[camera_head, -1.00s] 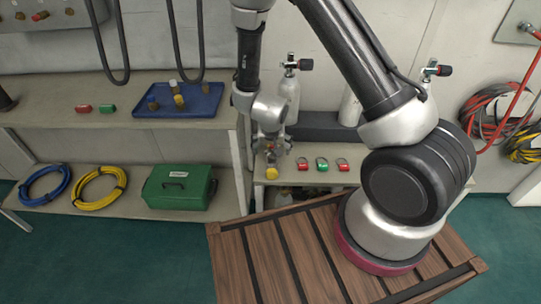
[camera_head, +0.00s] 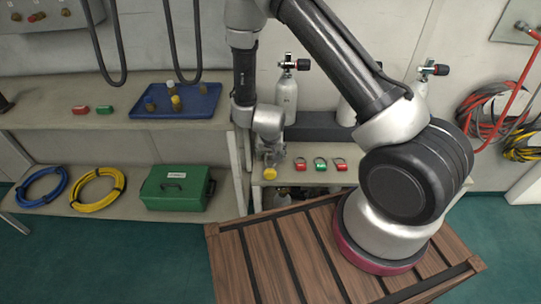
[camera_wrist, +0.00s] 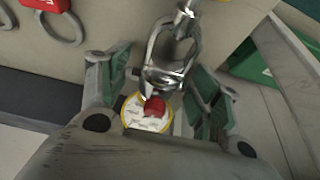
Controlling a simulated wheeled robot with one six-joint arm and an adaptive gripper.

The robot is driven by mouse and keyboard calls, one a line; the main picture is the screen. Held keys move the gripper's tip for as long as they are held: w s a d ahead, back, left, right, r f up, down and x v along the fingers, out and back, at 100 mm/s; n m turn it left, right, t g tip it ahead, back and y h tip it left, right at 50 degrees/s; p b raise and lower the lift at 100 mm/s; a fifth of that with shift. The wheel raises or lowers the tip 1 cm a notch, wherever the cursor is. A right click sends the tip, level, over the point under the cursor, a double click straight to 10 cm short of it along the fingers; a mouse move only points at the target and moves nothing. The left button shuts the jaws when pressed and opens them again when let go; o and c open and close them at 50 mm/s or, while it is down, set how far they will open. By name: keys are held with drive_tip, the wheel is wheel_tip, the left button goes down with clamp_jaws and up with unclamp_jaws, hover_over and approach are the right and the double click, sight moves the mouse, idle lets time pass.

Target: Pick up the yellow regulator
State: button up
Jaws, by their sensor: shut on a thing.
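The yellow regulator (camera_head: 270,173) is at the left end of the low shelf, just below my gripper (camera_head: 271,162). The wrist view shows its round white face with a yellow rim (camera_wrist: 147,122), a red knob in the middle and a shiny metal yoke beyond it. My gripper (camera_wrist: 157,92) has its green-padded fingers on either side of the regulator and is shut on it. The far ends of the fingers and the exact contact are partly hidden. I cannot tell whether the regulator still touches the shelf.
A red tag with a ring (camera_head: 301,164), a green one (camera_head: 321,163) and another red one (camera_head: 341,164) lie to the right on the low shelf (camera_head: 365,176). Gas cylinders (camera_head: 286,98) stand behind. The left bench's post (camera_head: 238,160) is close on the left.

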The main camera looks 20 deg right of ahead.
drive_tip(key=shift+r, duration=0.15)
wheel_tip(320, 180, up, 18)
idle(0.7)
